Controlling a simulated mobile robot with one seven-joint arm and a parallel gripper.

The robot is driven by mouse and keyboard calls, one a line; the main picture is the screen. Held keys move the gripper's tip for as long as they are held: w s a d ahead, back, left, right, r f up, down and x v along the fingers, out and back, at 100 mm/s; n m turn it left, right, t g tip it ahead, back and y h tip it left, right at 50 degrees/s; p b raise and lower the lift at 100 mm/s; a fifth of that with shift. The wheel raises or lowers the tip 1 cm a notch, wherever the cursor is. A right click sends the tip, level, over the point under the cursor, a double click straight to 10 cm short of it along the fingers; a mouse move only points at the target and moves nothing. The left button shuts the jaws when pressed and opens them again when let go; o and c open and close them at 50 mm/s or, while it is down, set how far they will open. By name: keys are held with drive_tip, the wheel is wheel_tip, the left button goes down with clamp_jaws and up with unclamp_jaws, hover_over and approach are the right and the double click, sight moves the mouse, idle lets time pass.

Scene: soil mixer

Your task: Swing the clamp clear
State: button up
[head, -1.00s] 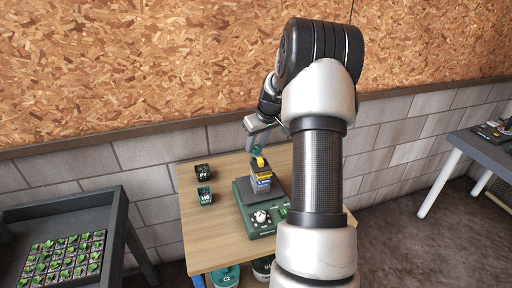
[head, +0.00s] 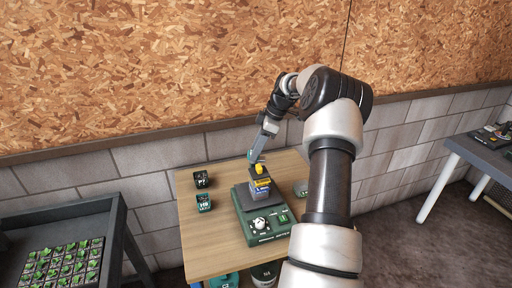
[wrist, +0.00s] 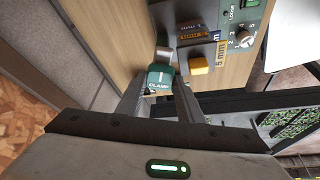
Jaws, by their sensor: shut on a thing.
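The teal clamp handle, labelled CLAMP (wrist: 160,80), sits between the two fingers of my gripper (wrist: 160,92) in the wrist view. My gripper is shut on it. In the head view my gripper (head: 257,154) reaches down from the upper right, just above and left of the yellow knob (head: 259,169). The yellow knob also shows in the wrist view (wrist: 198,66), to the right of the clamp handle and apart from it. Below it is a grey stack with blue and yellow labels (head: 261,187), standing on the green machine (head: 263,238). My fingers partly hide the clamp's handle.
The machine stands on a wooden table (head: 215,235). Two small black pots (head: 201,179) and (head: 204,203) stand at its left. A seedling tray (head: 68,264) is on the dark bench at left. Another table (head: 480,155) is at right. A wall runs close behind.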

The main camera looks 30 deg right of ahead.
drive_tip(key=shift+w+d+n+g+p, duration=0.1)
drive_tip(key=shift+n+g+p, duration=0.4)
drive_tip(key=shift+n, duration=0.55)
drive_tip(key=shift+w+n+g+p, duration=0.1)
drive_tip(key=shift+n+g+p, duration=0.4)
drive_tip(key=shift+n, duration=0.55)
drive_tip(key=o, duration=1.1)
drive_tip(key=shift+c, duration=0.2)
drive_tip(key=shift+y, duration=0.3)
drive_tip(key=p+v, duration=0.2)
drive_tip(key=v, duration=1)
drive_tip(key=shift+s, duration=0.2)
